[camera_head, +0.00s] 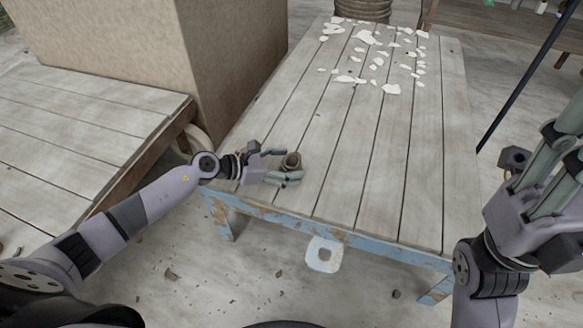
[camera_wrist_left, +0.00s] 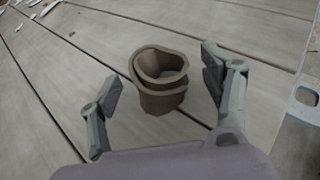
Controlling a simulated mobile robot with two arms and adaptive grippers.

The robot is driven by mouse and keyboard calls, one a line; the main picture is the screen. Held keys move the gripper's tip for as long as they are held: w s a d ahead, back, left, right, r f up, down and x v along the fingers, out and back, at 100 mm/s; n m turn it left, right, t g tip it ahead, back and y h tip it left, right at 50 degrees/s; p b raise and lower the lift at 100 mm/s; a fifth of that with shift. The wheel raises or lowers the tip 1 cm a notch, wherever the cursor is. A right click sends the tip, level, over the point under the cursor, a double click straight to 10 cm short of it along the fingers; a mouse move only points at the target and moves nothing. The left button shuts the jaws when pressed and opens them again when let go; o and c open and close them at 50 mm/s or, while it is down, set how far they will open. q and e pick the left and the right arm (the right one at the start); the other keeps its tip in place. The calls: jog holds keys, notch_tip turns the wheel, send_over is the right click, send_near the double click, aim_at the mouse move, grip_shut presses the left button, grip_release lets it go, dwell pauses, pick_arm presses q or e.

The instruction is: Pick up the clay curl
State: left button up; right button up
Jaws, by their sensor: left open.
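The clay curl (camera_head: 292,161) is a small brown rolled piece standing on the grey plank table (camera_head: 338,195) near its front left. In the left wrist view the curl (camera_wrist_left: 160,88) shows its spiral rim and stands between the spread fingers. My left gripper (camera_head: 284,166) is open, with its fingers on either side of the curl; I see a gap to each finger in the wrist view (camera_wrist_left: 160,90). My right gripper (camera_head: 555,175) is at the right edge, off the table and empty; its fingers look spread, but the frame cuts part of it.
Several white flakes (camera_head: 366,37) are scattered over the table's far end. A large brown box (camera_head: 120,40) stands on a pale plank platform (camera_head: 80,120) at left. A dark pole (camera_head: 525,80) slants at right. The table's middle is clear.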

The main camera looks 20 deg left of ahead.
pick_arm(q)
jog(key=c, duration=1.3)
